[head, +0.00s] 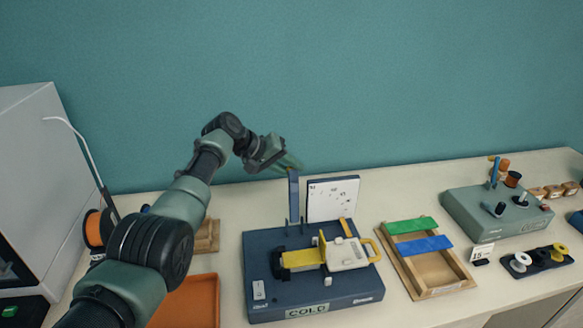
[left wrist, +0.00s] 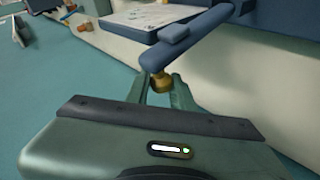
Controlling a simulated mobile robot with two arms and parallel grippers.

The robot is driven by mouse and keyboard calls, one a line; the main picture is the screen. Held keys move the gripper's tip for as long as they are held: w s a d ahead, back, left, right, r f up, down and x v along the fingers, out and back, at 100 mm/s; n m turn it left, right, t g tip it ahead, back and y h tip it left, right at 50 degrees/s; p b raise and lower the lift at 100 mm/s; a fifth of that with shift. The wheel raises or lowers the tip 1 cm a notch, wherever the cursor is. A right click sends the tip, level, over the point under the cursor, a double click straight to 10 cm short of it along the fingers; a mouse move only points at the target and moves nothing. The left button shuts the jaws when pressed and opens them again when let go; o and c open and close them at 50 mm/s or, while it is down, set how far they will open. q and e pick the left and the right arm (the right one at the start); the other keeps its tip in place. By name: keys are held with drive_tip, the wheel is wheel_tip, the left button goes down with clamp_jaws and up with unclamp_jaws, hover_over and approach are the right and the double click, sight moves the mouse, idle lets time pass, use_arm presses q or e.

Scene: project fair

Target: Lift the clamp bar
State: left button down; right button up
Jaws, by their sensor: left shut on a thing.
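The clamp bar (head: 293,196) is a blue bar standing upright at the back of a dark blue machine (head: 262,302) marked COLD. My left gripper (head: 285,164) is at the bar's top end, above the machine's rear. In the left wrist view the blue bar (left wrist: 192,38) runs away from the gripper, and a brass-coloured knob (left wrist: 160,82) at its end sits between the fingers of my left gripper (left wrist: 161,90). The gripper is shut on this knob. My right gripper is out of view.
A white speckled panel (head: 333,198) stands right beside the bar. A wooden frame with green and blue strips (head: 416,243) lies to the right, before a green device (head: 495,212). An orange tray (head: 196,302) is at left. The wall (head: 400,80) is behind.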

use_arm(q)
drive_tip(key=shift+w+f, duration=0.15)
drive_tip(key=shift+f, duration=0.1)
drive_tip(key=shift+a+f, duration=0.1)
drive_tip(key=shift+f, duration=0.1)
drive_tip(key=c, duration=1.4)
unclamp_jaws()
drive_tip(key=shift+o, duration=0.6)
drive_tip(key=shift+w, duration=0.15)
drive_tip(key=shift+r, duration=0.2)
drive_tip(key=b+v, duration=0.1)
drive_tip(key=v, duration=0.6)
drive_tip(key=shift+a+b, duration=0.35)
